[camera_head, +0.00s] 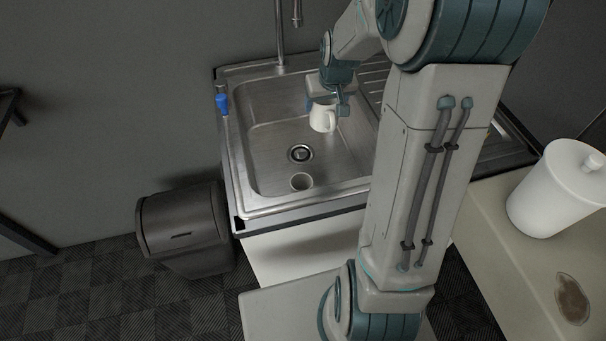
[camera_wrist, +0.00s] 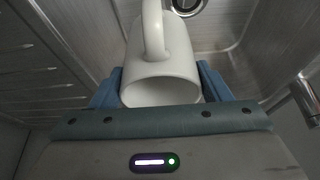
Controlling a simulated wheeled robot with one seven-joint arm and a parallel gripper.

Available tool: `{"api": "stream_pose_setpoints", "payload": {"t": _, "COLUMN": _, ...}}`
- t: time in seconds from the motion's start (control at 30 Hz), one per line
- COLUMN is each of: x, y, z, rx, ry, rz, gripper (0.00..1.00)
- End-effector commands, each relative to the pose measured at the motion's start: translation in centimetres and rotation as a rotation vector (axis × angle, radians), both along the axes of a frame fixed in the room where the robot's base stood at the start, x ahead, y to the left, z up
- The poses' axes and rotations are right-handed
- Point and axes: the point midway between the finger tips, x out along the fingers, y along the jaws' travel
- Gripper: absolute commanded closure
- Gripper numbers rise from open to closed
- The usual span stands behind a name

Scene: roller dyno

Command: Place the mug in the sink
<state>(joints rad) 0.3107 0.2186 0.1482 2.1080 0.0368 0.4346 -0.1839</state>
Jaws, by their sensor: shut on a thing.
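The white mug (camera_head: 322,118) is in my gripper (camera_head: 329,104), over the right part of the sink basin (camera_head: 268,146). In the wrist view the mug (camera_wrist: 160,68) sits between the two blue fingers of my gripper (camera_wrist: 161,88), with its handle facing the camera and its opening towards the gripper. The fingers are shut on it. The metal sink has a round drain (camera_head: 300,153) in its floor. The gap between the mug and the sink floor is hard to judge.
A blue object (camera_head: 222,103) is on the sink's left rim. A tap (camera_head: 280,40) rises at the back. A dark bin (camera_head: 183,222) stands left of the sink. A white canister (camera_head: 556,190) is on the right counter.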

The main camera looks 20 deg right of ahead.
Motion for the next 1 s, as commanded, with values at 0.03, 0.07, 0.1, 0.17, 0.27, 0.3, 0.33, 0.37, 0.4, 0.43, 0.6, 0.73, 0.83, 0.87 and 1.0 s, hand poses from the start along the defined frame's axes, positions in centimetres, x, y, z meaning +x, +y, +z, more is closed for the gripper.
{"api": "stream_pose_setpoints", "payload": {"t": 0.03, "x": -0.2, "y": -0.6, "z": -1.6, "rx": 0.0, "ry": -0.006, "rz": -0.003, "gripper": 0.61}}
{"api": "stream_pose_setpoints", "payload": {"t": 0.07, "x": -0.3, "y": -0.9, "z": -1.8, "rx": 0.001, "ry": -0.006, "rz": -0.003, "gripper": 0.61}}
{"api": "stream_pose_setpoints", "payload": {"t": 0.1, "x": -0.5, "y": -1.2, "z": -2.2, "rx": 0.002, "ry": -0.006, "rz": 0.0, "gripper": 0.61}}
{"api": "stream_pose_setpoints", "payload": {"t": 0.17, "x": -0.7, "y": -1.6, "z": -2.5, "rx": 0.003, "ry": -0.007, "rz": 0.003, "gripper": 0.61}}
{"api": "stream_pose_setpoints", "payload": {"t": 0.27, "x": -1.1, "y": -2.1, "z": -2.9, "rx": 0.006, "ry": -0.009, "rz": 0.009, "gripper": 0.61}}
{"api": "stream_pose_setpoints", "payload": {"t": 0.3, "x": -1.2, "y": -2.3, "z": -3.0, "rx": 0.007, "ry": -0.009, "rz": 0.011, "gripper": 0.61}}
{"api": "stream_pose_setpoints", "payload": {"t": 0.33, "x": -1.3, "y": -2.4, "z": -3.0, "rx": 0.007, "ry": -0.009, "rz": 0.014, "gripper": 0.61}}
{"api": "stream_pose_setpoints", "payload": {"t": 0.37, "x": -1.4, "y": -2.5, "z": -3.1, "rx": 0.008, "ry": -0.009, "rz": 0.015, "gripper": 0.61}}
{"api": "stream_pose_setpoints", "payload": {"t": 0.4, "x": -1.5, "y": -2.6, "z": -3.1, "rx": 0.008, "ry": -0.009, "rz": 0.016, "gripper": 0.61}}
{"api": "stream_pose_setpoints", "payload": {"t": 0.43, "x": -1.5, "y": -2.6, "z": -3.1, "rx": 0.009, "ry": -0.009, "rz": 0.018, "gripper": 0.61}}
{"api": "stream_pose_setpoints", "payload": {"t": 0.6, "x": -1.1, "y": -1.6, "z": -3.7, "rx": 0.01, "ry": -0.006, "rz": 0.026, "gripper": 0.61}}
{"api": "stream_pose_setpoints", "payload": {"t": 0.73, "x": 0.1, "y": 0.9, "z": -5.3, "rx": 0.01, "ry": -0.005, "rz": 0.03, "gripper": 0.61}}
{"api": "stream_pose_setpoints", "payload": {"t": 0.83, "x": 1.2, "y": 3.0, "z": -6.8, "rx": 0.011, "ry": -0.005, "rz": 0.029, "gripper": 0.61}}
{"api": "stream_pose_setpoints", "payload": {"t": 0.87, "x": 1.5, "y": 3.7, "z": -7.2, "rx": 0.011, "ry": -0.004, "rz": 0.031, "gripper": 0.61}}
{"api": "stream_pose_setpoints", "payload": {"t": 1.0, "x": 2.7, "y": 6.0, "z": -8.8, "rx": 0.011, "ry": -0.006, "rz": 0.026, "gripper": 0.61}}
